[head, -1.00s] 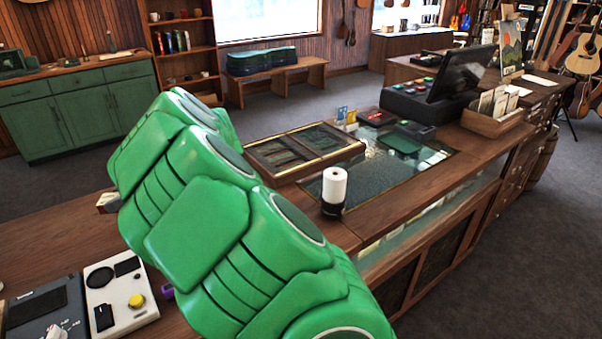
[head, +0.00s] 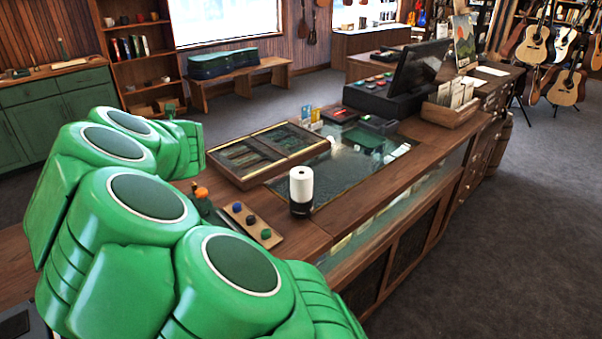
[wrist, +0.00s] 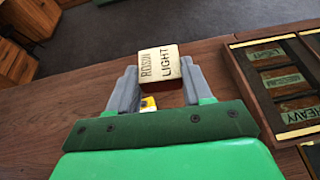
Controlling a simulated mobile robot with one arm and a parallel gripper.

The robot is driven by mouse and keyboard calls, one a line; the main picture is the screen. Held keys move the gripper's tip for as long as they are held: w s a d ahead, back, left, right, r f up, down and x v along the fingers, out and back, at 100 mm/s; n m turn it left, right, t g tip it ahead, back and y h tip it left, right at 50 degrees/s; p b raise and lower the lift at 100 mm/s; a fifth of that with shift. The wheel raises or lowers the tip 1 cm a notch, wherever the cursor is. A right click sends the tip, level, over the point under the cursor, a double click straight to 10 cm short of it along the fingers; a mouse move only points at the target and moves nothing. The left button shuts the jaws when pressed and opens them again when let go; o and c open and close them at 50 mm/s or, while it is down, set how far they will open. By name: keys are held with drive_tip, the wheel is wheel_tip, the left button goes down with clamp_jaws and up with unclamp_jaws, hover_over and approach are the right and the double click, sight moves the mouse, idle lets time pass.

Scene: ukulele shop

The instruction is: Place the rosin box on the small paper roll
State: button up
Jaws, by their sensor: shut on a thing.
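The rosin box (wrist: 161,66) is a small cream box with a dark red side, lettered "ROSIN LIGHT". My gripper (wrist: 158,85) is shut on it in the wrist view, with one grey finger on each side, over the wooden counter. In the head view the gripper and the box are hidden behind my green arm. The small paper roll (head: 301,186) stands upright on the counter, white with a dark base. Nothing is on top of it. The roll is not in the wrist view.
A wooden tray with compartments (head: 215,178) lies on the counter left of the roll; it also shows at the right of the wrist view (wrist: 243,75). A board with coloured knobs (head: 236,208) lies left of the roll. A monitor (head: 419,76) stands farther back.

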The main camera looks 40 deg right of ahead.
drive_tip(key=s+d+r+m+g+h, duration=0.1)
drive_tip(key=s+d+m+h, duration=0.1)
drive_tip(key=d, duration=0.2)
drive_tip(key=s+d+r+m+h, duration=0.1)
drive_tip(key=s+d+m+h, duration=0.1)
drive_tip(key=d+h, duration=0.15)
wheel_tip(320, 180, up, 2)
drive_tip(key=r+m+g+h, duration=0.1)
drive_tip(key=m+g+h, duration=0.6)
drive_tip(key=m+g, duration=0.55)
hover_over(294, 176)
drive_tip(key=shift+m, duration=0.35)
drive_tip(key=shift+a+f, duration=0.15)
drive_tip(key=shift+f, duration=3.85)
drive_tip(key=shift+f, duration=0.15)
drive_tip(key=o, duration=1)
drive_tip(key=v, duration=1.2)
